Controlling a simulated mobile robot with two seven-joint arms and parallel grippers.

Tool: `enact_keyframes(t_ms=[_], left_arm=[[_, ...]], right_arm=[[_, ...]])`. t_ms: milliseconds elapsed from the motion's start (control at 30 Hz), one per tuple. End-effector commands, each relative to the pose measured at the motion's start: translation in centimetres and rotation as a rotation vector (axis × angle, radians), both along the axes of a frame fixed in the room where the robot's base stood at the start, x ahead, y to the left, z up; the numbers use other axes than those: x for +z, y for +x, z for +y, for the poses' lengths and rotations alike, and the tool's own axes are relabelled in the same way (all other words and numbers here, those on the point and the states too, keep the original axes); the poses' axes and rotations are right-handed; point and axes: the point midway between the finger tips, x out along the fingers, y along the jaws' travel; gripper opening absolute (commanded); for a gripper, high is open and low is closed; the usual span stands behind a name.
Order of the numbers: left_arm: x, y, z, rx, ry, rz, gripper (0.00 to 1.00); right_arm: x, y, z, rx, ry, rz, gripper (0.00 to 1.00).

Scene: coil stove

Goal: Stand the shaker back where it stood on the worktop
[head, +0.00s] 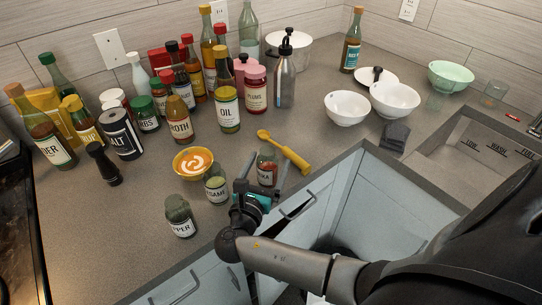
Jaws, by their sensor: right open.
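Three small glass shaker jars stand upright near the front edge of the worktop (75,240). One has a label ending in "KA" (267,168), one reads like "SESAME" (216,185), and one ends in "PPER" (180,217). My right gripper (260,178) reaches in from the front edge, its fingers spread open. The "KA" jar stands at the fingertips, seemingly between them; contact cannot be told, and its lower part is close to the gripper. The "SESAME" jar is just left of the left finger. My left gripper is out of view.
A cup of latte (194,162) stands behind the "SESAME" jar. Several bottles and jars crowd the back left. White bowls (346,108) and a sink (450,165) are at right. The front left worktop is clear.

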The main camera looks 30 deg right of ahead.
Motion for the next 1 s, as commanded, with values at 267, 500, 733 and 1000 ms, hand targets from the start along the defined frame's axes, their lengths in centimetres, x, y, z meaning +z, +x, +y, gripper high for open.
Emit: enact_keyframes(t_ms=[267,500,733,1000], left_arm=[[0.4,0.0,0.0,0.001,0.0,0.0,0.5],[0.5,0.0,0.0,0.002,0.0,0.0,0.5],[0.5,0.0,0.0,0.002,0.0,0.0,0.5],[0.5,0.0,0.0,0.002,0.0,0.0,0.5]], right_arm=[[0.0,-3.8,4.9,0.001,0.004,0.002,0.93],[0.0,-5.5,7.0,0.0,0.002,-0.001,0.93],[0.0,-5.7,7.2,0.0,0.0,-0.002,0.93],[0.0,-5.7,7.2,0.0,0.001,-0.001,0.93]])
